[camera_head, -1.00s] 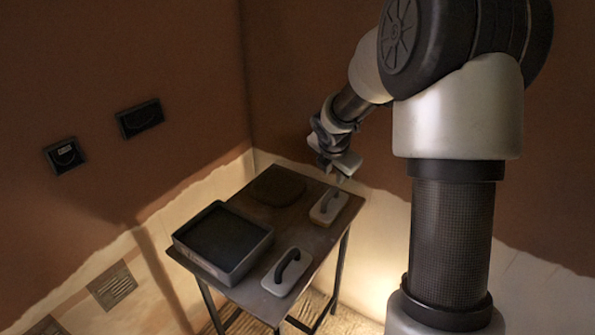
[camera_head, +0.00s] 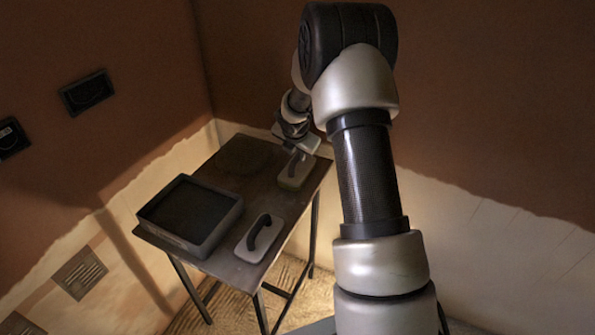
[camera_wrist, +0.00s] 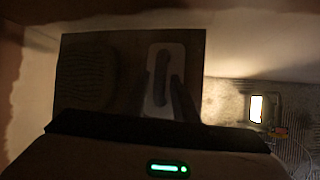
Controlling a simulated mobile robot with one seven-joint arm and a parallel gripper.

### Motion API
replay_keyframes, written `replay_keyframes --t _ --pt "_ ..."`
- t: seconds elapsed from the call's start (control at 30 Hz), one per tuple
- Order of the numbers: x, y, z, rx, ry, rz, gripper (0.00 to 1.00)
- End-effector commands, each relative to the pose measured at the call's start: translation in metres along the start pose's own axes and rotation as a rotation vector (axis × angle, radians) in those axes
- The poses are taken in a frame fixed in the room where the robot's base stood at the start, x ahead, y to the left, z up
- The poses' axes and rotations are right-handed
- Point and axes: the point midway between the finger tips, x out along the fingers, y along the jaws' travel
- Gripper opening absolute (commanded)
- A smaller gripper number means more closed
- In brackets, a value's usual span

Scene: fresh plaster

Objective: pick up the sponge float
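Two floats with dark arched handles lie on the table. The far one (camera_head: 296,178) has a pale top and a yellowish lower edge, and looks like the sponge float. The near one (camera_head: 251,246) is grey-white. My gripper (camera_head: 293,158) is over the far float, its fingers pointing down at the handle. In the wrist view this float (camera_wrist: 155,104) lies below, its dark handle (camera_wrist: 162,72) between my two dark fingers (camera_wrist: 163,97). The fingers look apart, with the handle not gripped. Whether they touch it is too dark to tell.
A grey tub (camera_head: 208,245) with dark contents stands at the table's left. A dark, rounded flat thing (camera_head: 245,156) lies at the back of the table (camera_head: 222,268). Walls stand close behind and to the left. A small lit lamp (camera_wrist: 257,108) shows beside the table.

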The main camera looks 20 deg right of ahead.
Motion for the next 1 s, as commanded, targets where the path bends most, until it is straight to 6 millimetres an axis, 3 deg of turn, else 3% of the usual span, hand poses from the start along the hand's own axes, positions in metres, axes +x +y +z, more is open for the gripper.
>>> replay_keyframes --t 0.1,0.3,0.57,0.7,1.0 --pt "0.022 -0.001 -0.003 0.001 0.003 -0.002 0.26" --pt "0.043 -0.001 -0.001 0.0 0.001 -0.002 0.26" --pt "0.044 -0.001 -0.001 0.0 0.001 -0.002 0.25" --pt "0.044 -0.001 -0.001 0.0 0.001 -0.002 0.01" --pt "0.043 -0.001 -0.001 0.001 0.0 -0.001 0.0"
